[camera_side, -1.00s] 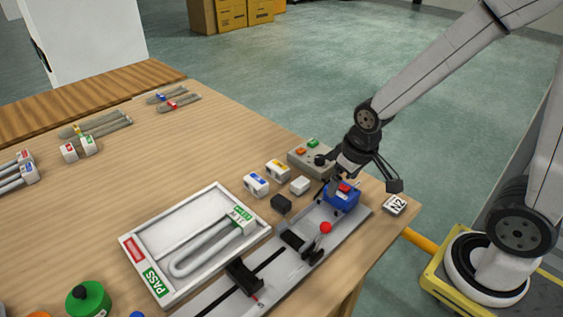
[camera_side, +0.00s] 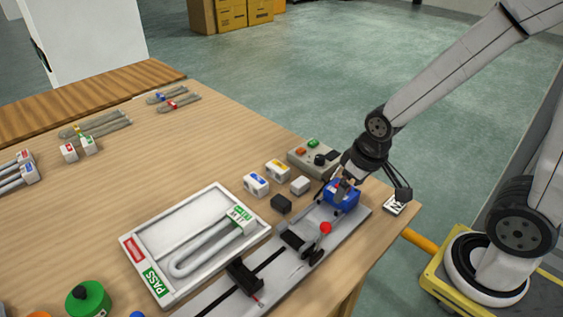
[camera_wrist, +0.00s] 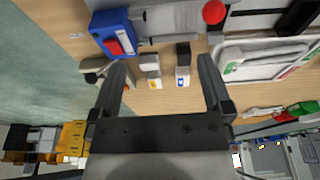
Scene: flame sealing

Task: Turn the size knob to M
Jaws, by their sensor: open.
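A grey control box (camera_side: 308,152) with orange and green buttons stands at the table's far right edge. A round black knob (camera_side: 320,160) is on it; its setting and any size letters are too small to read. My gripper (camera_side: 350,177) is in front and to the right of the box, over the blue block (camera_side: 341,198), apart from the knob. In the wrist view my gripper (camera_wrist: 162,70) is open with nothing between its fingers. There the control box (camera_wrist: 92,66) is partly hidden behind the left finger, beside the blue block (camera_wrist: 113,32).
Small white boxes (camera_side: 256,184) and a black block (camera_side: 281,203) stand left of the blue block. A grey rail fixture (camera_side: 285,265) with a red ball knob (camera_side: 325,228) lies in front. A white tray (camera_side: 200,211) holds a bent tube.

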